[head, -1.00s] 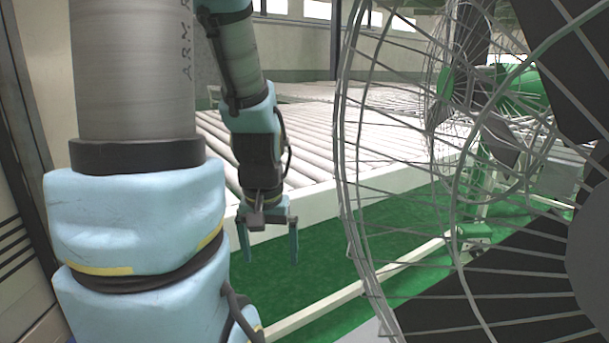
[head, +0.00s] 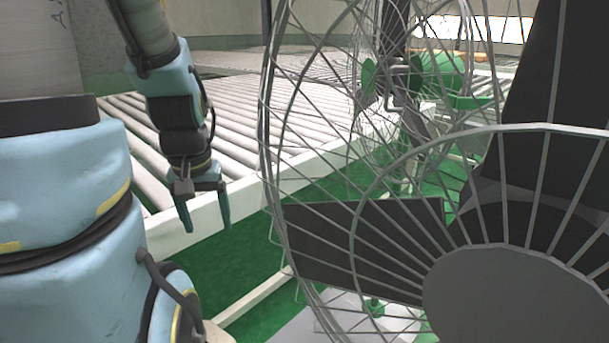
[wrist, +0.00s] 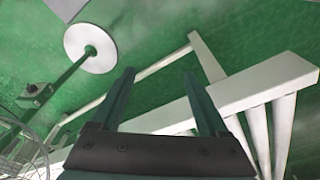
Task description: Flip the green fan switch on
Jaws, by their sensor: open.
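A green fan (head: 440,80) stands behind a nearer dark fan and shows only through wire cages in the head view. In the wrist view a green pole (wrist: 68,74) rises from a round white base (wrist: 90,48). A small dark green box (wrist: 36,93) sits on the pole, with a small part sticking out; I cannot tell how its switch is set. My gripper (head: 206,212) points down in front of the rollers, left of the fans. In the wrist view my gripper (wrist: 159,90) is open and empty, with the box apart from it to the left.
A large dark fan (head: 500,295) with a wire cage fills the right foreground. A roller conveyor (head: 240,110) with a white side rail (head: 240,192) runs behind my gripper. Green floor (head: 235,262) lies below. Cage wires (wrist: 30,150) show at the wrist view's lower left.

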